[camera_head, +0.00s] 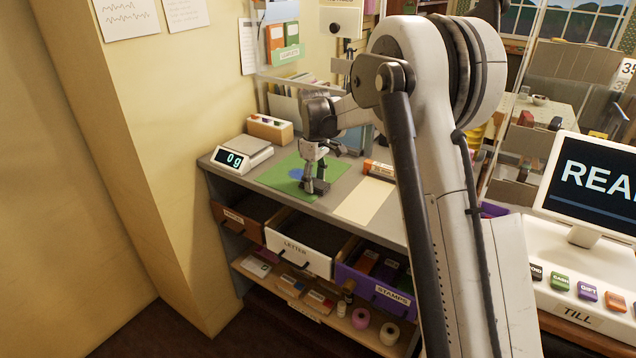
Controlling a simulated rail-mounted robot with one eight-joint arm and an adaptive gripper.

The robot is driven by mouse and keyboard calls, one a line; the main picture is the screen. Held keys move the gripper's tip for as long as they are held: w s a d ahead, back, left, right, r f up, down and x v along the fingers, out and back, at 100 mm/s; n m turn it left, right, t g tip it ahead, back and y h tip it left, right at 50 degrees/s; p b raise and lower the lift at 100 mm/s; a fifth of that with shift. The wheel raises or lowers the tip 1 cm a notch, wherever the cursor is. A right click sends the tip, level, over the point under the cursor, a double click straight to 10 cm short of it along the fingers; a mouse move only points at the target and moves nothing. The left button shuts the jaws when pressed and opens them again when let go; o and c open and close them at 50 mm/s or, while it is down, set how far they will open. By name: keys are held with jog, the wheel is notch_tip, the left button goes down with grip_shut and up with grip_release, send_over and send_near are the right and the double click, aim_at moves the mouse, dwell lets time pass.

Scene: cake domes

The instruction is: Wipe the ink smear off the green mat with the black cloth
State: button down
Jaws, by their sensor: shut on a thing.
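The green mat (278,177) lies on the grey counter, just right of the scale. A blue ink smear (296,174) shows on the mat, left of my gripper. My gripper (316,189) points down over the right part of the mat, with its fingertips low at the mat's surface. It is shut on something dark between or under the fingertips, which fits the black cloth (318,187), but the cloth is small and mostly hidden. Part of the mat behind my gripper is hidden.
A scale (243,155) reading 0 g stands left of the mat. A cream sheet (364,199) and an orange item (379,169) lie to the right. A wooden block with coloured stamps (270,130) stands behind. Open drawers (300,247) stick out below the counter's front edge.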

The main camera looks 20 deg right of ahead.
jog(key=shift+w+a, duration=0.3)
jog(key=shift+s+d+f+b, duration=0.1)
jog(key=shift+s+d+b, duration=0.2)
jog(key=shift+s+d, duration=0.6)
jog(key=shift+w+a, duration=0.9)
jog(key=shift+s+d+b, duration=0.35)
jog(key=shift+s+d, duration=0.4)
jog(key=shift+s, duration=0.2)
jog(key=shift+d+r, duration=0.15)
jog(key=shift+r, duration=0.2)
jog(key=shift+r+p, duration=0.4)
jog(key=shift+r, duration=0.15)
